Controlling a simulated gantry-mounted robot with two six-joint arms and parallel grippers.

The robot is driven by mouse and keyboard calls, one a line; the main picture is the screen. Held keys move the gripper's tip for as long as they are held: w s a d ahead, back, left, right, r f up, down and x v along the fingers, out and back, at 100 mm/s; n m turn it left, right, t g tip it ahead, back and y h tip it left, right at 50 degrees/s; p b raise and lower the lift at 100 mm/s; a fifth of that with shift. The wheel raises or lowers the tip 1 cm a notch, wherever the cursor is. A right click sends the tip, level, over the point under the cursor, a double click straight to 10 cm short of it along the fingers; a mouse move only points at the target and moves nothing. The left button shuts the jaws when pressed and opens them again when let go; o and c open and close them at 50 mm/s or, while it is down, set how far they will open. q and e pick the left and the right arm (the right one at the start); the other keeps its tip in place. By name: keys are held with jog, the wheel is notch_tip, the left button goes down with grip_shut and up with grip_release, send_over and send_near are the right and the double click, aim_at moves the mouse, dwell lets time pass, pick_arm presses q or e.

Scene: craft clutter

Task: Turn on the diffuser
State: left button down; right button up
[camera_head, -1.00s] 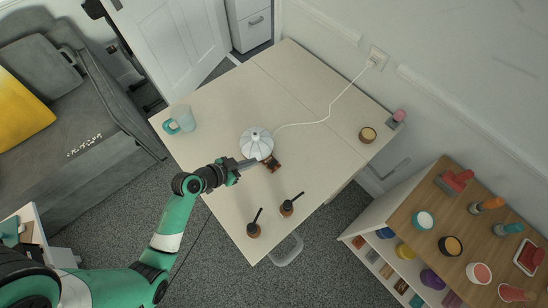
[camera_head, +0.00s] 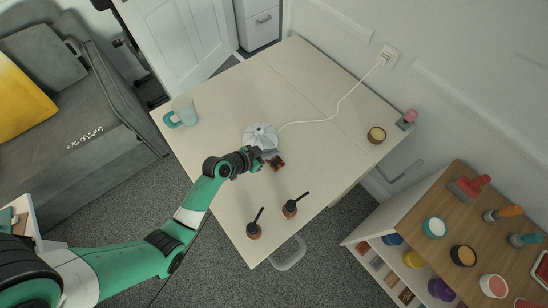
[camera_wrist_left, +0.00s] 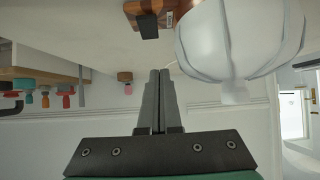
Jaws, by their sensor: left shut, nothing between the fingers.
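The white ribbed dome diffuser (camera_head: 260,134) stands on the table with a white cord running from it. In the left wrist view the diffuser (camera_wrist_left: 240,38) is at the upper right, upside down. A small brown wooden block (camera_head: 278,164) with a dark part sits close beside it. In the left wrist view the block (camera_wrist_left: 170,10) is at the top, with its black part facing the fingers. My left gripper (camera_head: 267,154) is shut and empty, close to the diffuser and the block. Its fingertips (camera_wrist_left: 159,73) appear apart from both. My right gripper is not in view.
Two dark pots with handles (camera_head: 290,208) (camera_head: 254,230) stand near the front table edge. A teal-handled glass mug (camera_head: 186,113) is at the left, and a small candle-like pot (camera_head: 376,135) at the right. The cord runs to a wall socket (camera_head: 388,55). The table's back area is clear.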

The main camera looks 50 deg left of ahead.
aim_at(272, 162)
pick_arm(q)
jog(key=shift+w+f+b, duration=0.25)
jog(key=shift+f+b, duration=0.1)
jog(key=shift+f, duration=0.7)
jog(key=shift+w+f+b, duration=0.2)
jog(key=shift+f+b, duration=0.1)
jog(key=shift+f, duration=0.7)
jog(key=shift+w+f+b, duration=0.3)
jog(key=shift+f+b, duration=0.4)
jog(key=shift+b, duration=0.25)
jog(key=shift+r+p, duration=0.3)
jog(key=shift+s, duration=0.1)
jog(key=shift+s+f, duration=0.1)
jog(key=shift+s, duration=0.6)
